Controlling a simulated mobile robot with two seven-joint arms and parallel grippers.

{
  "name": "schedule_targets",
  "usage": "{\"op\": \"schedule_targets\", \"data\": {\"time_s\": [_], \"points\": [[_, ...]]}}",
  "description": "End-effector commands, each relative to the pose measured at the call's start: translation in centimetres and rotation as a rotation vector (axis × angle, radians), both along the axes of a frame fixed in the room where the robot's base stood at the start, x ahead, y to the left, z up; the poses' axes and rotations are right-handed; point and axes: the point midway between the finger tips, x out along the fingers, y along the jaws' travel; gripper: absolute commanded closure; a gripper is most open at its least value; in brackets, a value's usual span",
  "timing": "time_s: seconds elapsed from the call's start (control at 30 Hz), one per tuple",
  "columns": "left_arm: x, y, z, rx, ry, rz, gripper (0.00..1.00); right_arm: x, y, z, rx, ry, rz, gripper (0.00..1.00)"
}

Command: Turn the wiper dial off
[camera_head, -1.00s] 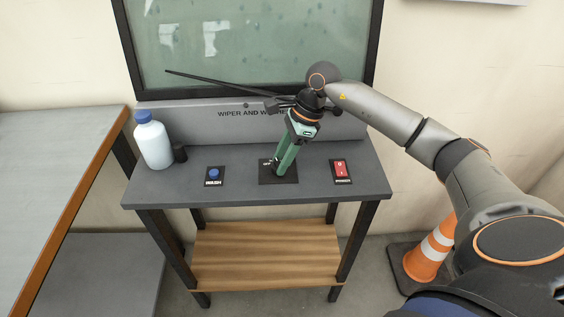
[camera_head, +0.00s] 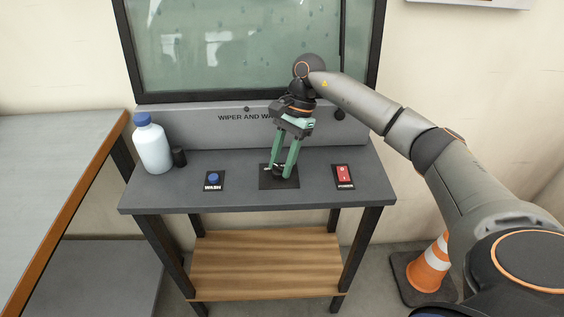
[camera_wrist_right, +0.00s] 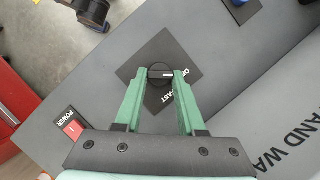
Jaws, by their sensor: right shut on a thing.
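The wiper dial is a round black knob (camera_wrist_right: 160,74) with a white mark, set in a dark square plate (camera_wrist_right: 135,68) on the grey console. In the right wrist view it sits between the two green fingers of my right gripper (camera_wrist_right: 161,78), which is shut on it. Part of an "O" label and "FAST" show beside the knob; the other lettering is hidden. In the head view my right gripper (camera_head: 281,171) points down at the plate (camera_head: 266,184), and the fingers partly cover the dial. My left gripper is not in view.
A blue WASH button (camera_head: 213,178) is left of the plate and a red POWER switch (camera_head: 344,174) right. A white bottle (camera_head: 152,146) stands at the console's left. The wet glass (camera_head: 240,45) is behind, with the dark wiper (camera_head: 342,45) upright at its right.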

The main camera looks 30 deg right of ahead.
Motion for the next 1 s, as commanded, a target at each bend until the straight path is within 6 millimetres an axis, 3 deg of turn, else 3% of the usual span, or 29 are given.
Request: {"op": "schedule_targets", "data": {"time_s": [0.4,0.43,0.5,0.67,1.0], "points": [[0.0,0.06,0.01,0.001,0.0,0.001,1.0,0.04,-0.04,0.03,-0.002,-0.002,0.006,1.0],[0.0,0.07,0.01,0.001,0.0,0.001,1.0,0.04,-0.04,0.03,-0.002,-0.002,0.006,0.59],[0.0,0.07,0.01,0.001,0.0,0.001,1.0,0.04,-0.04,0.03,-0.002,-0.001,0.005,0.51],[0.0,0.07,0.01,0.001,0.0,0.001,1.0,0.03,-0.02,0.02,-0.001,-0.001,0.005,0.33],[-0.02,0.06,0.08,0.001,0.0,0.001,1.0,0.09,-0.21,0.51,-0.001,-0.002,0.005,0.32]]}}
